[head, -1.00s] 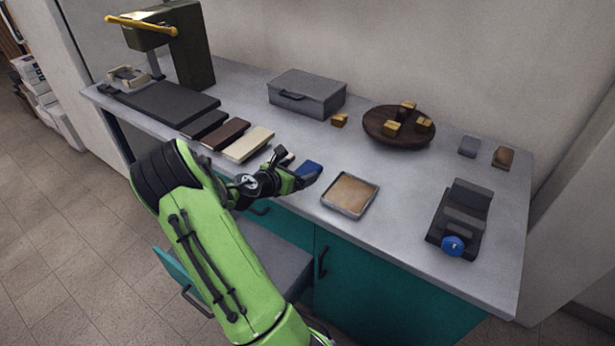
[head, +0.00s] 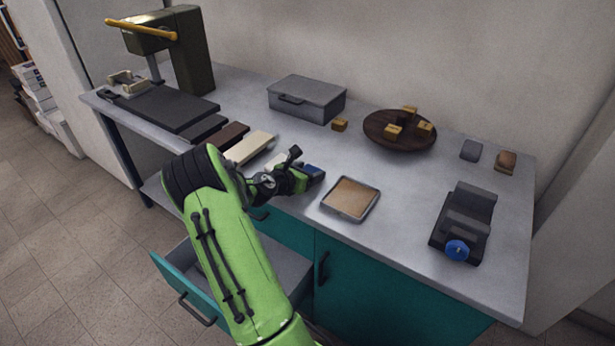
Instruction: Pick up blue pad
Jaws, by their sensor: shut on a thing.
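The blue pad (head: 314,172) is at the end of my gripper (head: 303,170), near the front edge of the grey worktop. My gripper is shut on the pad. The black fingers and wrist cover most of it, and only a small blue part shows at the right. I cannot tell whether the pad is touching the worktop or slightly above it.
A shallow tray with a tan surface (head: 374,186) lies just right of my gripper. Cream (head: 250,147) and brown (head: 226,136) slabs lie to the left. A grey case (head: 306,99) and a round wooden board (head: 384,142) stand behind. An open teal drawer (head: 187,291) is below.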

